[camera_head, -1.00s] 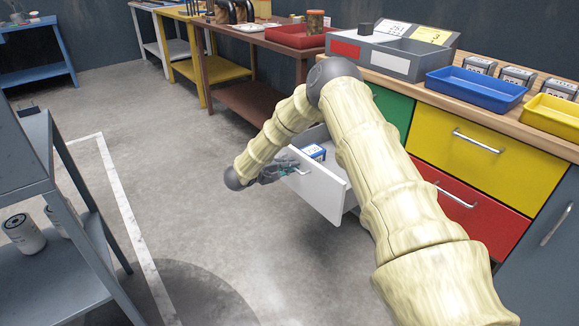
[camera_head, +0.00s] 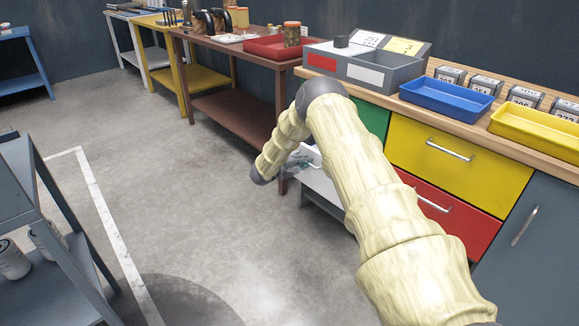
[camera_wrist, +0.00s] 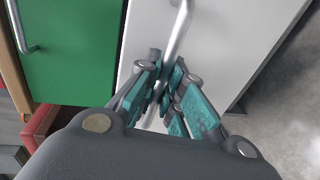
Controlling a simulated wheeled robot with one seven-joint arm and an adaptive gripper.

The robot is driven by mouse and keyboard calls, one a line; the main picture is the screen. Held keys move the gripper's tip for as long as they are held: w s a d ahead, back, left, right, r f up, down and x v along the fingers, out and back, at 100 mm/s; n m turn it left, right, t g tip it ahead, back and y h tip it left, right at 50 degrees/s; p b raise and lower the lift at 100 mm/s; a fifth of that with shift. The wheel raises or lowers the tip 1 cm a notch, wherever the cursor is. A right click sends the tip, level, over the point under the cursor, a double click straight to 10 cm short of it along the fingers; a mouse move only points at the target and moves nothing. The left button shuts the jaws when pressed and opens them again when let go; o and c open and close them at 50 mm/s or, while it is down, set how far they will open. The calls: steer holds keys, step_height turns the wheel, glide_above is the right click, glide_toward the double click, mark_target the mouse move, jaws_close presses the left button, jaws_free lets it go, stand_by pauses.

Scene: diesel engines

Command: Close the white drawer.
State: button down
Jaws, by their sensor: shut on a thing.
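The white drawer (camera_head: 321,186) is under the green drawer front (camera_head: 371,116), partly hidden behind my arm. Its white front also fills the upper right of the wrist view (camera_wrist: 235,45). The inside of the drawer is hidden. I cannot tell whether its front is fully flush with the cabinet. My gripper (camera_head: 300,160) is at the front of the drawer. In the wrist view its teal-padded fingers (camera_wrist: 163,88) are shut around the silver bar handle (camera_wrist: 178,35).
Yellow (camera_head: 456,160) and red (camera_head: 447,214) drawers are shut right of my arm. The counter above holds a grey bin (camera_head: 402,70), a blue tray (camera_head: 446,95) and a yellow tray (camera_head: 540,128). A grey shelf (camera_head: 60,240) stands left. The floor between is clear.

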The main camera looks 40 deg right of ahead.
mark_target(311, 153)
steer(key=r+b+x, duration=0.1)
steer(key=r+x, duration=0.2)
steer(key=x, duration=1.2)
steer(key=shift+w+d, duration=0.2)
steer(key=shift+d, duration=0.1)
steer(key=shift+d+r, duration=0.1)
steer(key=shift+r, duration=0.1)
steer(key=c, duration=1.5)
jaws_free()
steer(key=shift+d+f, duration=0.1)
steer(key=shift+f, duration=0.05)
steer(key=v, duration=1.1)
steer(key=shift+s, duration=0.15)
steer(key=shift+a, duration=0.5)
